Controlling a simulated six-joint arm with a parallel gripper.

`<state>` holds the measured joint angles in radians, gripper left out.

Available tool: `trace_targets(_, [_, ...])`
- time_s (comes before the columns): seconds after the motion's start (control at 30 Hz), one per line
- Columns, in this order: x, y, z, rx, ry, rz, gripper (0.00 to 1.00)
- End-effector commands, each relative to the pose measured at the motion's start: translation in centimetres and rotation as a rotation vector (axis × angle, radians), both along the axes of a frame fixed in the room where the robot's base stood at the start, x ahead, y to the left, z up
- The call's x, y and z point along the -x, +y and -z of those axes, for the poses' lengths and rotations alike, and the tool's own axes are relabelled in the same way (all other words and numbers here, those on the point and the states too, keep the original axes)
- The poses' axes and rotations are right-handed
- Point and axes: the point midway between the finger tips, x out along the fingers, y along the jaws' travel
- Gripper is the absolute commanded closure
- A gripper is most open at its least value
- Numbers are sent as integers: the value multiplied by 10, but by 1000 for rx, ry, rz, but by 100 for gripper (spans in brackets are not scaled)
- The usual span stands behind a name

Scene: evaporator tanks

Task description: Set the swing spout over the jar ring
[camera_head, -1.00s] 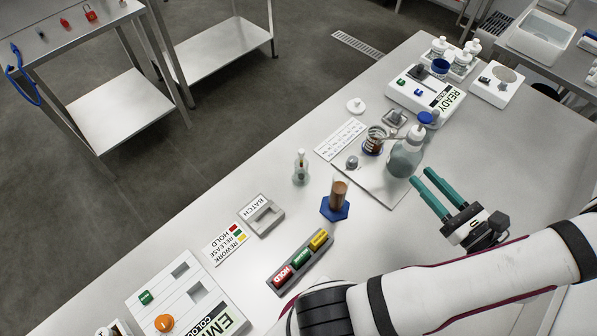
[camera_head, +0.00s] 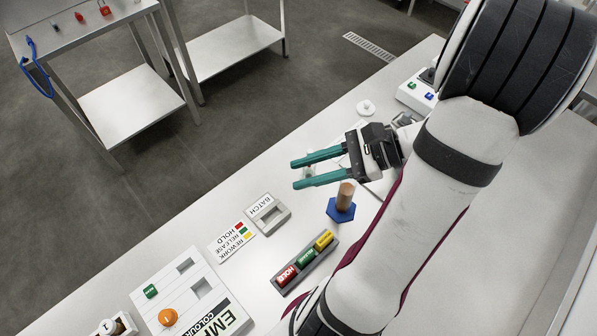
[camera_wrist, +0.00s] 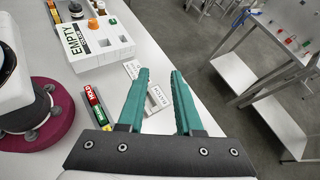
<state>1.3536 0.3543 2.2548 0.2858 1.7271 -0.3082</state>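The swing spout and the jar ring do not show now; my arm and gripper cover the part of the bench where a grey flask and a small dark-filled jar stood earlier. My gripper (camera_head: 296,174) reaches left across the bench in the head view, its two teal fingers apart with nothing held. In the wrist view my gripper (camera_wrist: 160,72) is also open, with the grey BATCH holder (camera_wrist: 155,97) seen beyond and between the fingers.
A brown-filled cylinder (camera_head: 345,196) stands on a blue hexagonal base (camera_head: 341,211) just below my gripper. A rack of coloured labelled pieces (camera_head: 305,262), a label card (camera_head: 231,243) and the EMPTY board (camera_head: 192,296) lie nearer. The bench's left edge is close to the fingertips.

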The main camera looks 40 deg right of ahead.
Motion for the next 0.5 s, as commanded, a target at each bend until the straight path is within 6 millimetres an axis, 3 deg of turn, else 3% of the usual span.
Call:
trace_targets(0.17, [-3, 17, -3, 41, 20, -88, 66])
trace_targets(0.43, [-3, 19, -3, 46, 22, -99, 66])
trace_targets(0.5, [-3, 19, -3, 45, 23, -99, 77])
